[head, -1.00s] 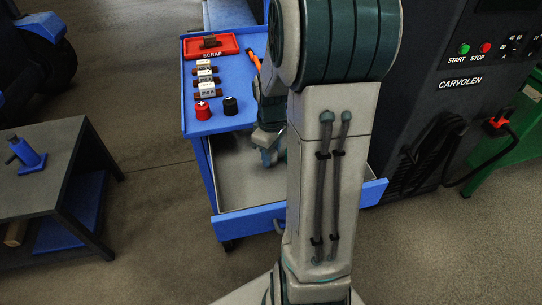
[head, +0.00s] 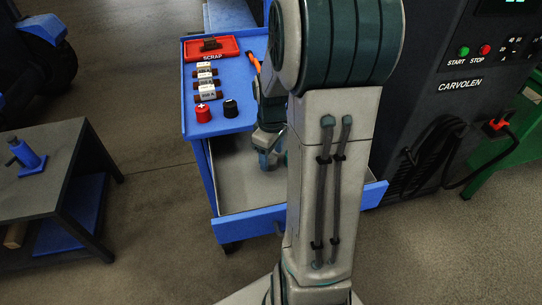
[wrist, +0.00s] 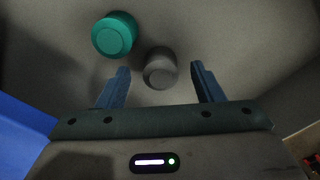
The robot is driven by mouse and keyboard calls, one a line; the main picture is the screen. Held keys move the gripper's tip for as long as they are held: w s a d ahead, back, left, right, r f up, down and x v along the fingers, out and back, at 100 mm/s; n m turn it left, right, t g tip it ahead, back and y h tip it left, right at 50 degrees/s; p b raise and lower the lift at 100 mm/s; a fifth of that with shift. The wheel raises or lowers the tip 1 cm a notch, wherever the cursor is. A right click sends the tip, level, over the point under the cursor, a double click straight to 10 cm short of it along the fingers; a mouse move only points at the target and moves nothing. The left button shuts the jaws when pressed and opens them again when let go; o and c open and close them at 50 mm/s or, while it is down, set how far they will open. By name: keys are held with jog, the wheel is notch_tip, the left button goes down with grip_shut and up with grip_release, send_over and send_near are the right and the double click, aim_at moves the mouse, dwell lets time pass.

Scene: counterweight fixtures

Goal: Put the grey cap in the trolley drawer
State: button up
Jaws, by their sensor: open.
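The grey cap (wrist: 160,72) shows in the wrist view against the grey drawer floor, between and slightly beyond my fingertips. Neither finger appears to touch it. My gripper (wrist: 161,67) is open, one finger on each side of the cap. In the head view my gripper (head: 266,160) is low inside the pulled-out trolley drawer (head: 250,226), partly hidden by my arm. The grey cap cannot be made out in the head view. A teal cap (wrist: 115,37) lies in the drawer just left of the grey cap in the wrist view.
The blue trolley top (head: 222,124) holds a red scrap tray (head: 226,54), several labelled parts, a red cap (head: 203,113) and a black cap (head: 230,108). A dark machine (head: 440,110) stands right. A low table (head: 60,150) is left, with clear floor between.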

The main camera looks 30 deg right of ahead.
aim_at(271, 156)
notch_tip(271, 156, up, 10)
jog(key=p, duration=0.2)
jog(key=s+a+r+m+t, duration=0.1)
jog(key=s+a+m, duration=0.4)
jog(key=s+a, duration=0.6)
jog(key=a+t, duration=0.1)
jog(key=a, duration=0.1)
jog(key=shift+s+a+r+m, duration=0.3)
jog(key=shift+s+r+m, duration=0.05)
jog(key=shift+m, duration=0.05)
